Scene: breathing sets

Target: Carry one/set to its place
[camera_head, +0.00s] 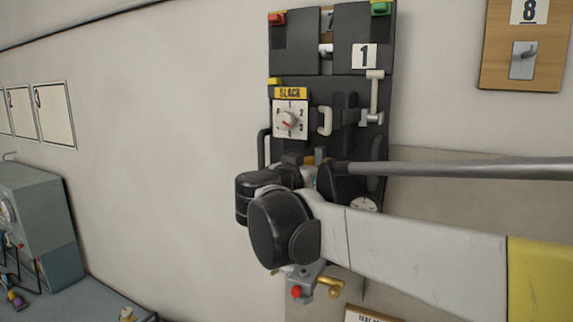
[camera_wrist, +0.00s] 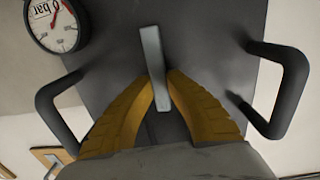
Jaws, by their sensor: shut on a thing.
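A tall dark breathing set (camera_head: 345,88) is against the wall in the head view. It has a white plate marked 1 (camera_head: 364,56), a dial under a yellow "SLACK" label (camera_head: 290,93), a white lever and a round gauge (camera_head: 363,204). The wrist view shows its dark face (camera_wrist: 205,35), the gauge (camera_wrist: 52,22) at upper left and a black side handle on each edge. My gripper (camera_wrist: 160,82) has its yellow fingers shut on a grey bar (camera_wrist: 152,50) in front of that face.
A wooden board marked 8 (camera_head: 525,45) with a metal hook is at upper right, its hook bare. A grey cabinet (camera_head: 45,215) stands on a bench at lower left. Framed sheets (camera_head: 54,115) hang on the left wall. The wall between them and the set is clear.

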